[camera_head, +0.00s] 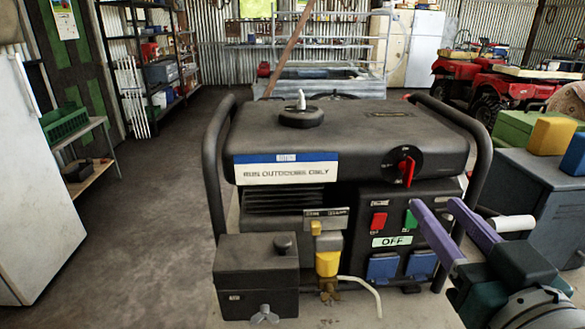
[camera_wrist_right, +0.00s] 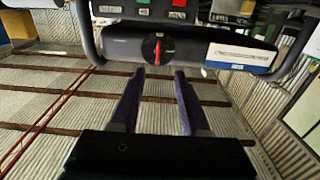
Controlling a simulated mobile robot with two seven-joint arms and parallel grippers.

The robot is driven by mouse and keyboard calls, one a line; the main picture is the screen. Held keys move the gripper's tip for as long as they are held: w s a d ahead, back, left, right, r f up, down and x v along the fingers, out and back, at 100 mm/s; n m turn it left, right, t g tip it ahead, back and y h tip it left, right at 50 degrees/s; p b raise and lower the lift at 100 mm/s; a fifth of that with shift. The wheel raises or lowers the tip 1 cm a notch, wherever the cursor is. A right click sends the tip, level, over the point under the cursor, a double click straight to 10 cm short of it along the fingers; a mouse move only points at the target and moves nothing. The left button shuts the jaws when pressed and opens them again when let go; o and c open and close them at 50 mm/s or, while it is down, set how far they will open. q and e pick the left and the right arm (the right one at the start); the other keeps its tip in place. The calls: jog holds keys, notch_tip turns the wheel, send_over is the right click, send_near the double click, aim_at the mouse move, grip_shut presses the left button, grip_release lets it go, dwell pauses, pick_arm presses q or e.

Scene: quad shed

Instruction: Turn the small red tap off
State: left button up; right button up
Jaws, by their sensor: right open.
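The small red tap (camera_head: 407,171) sits on a round black dial on the front right of the generator's black tank (camera_head: 350,125). Its red lever stands roughly upright, slightly tilted. In the right wrist view the tap (camera_wrist_right: 158,50) shows just beyond my fingertips, near the gap between them. My right gripper (camera_head: 436,205) has two purple fingers, held apart and empty. It is below and to the right of the tap, in front of the generator's panel, and not touching the tap. My left gripper is not in view.
The panel below the tap has a red switch (camera_head: 378,222), a green switch (camera_head: 411,220), an OFF label (camera_head: 391,242) and blue sockets (camera_head: 383,268). A black tube frame (camera_head: 213,165) surrounds the generator. A yellow-topped fitting (camera_head: 328,263) and black box (camera_head: 257,277) stand at its front left.

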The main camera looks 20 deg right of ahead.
aim_at(412, 173)
jog(key=x, duration=0.9)
jog(key=shift+d, duration=0.2)
grip_shut()
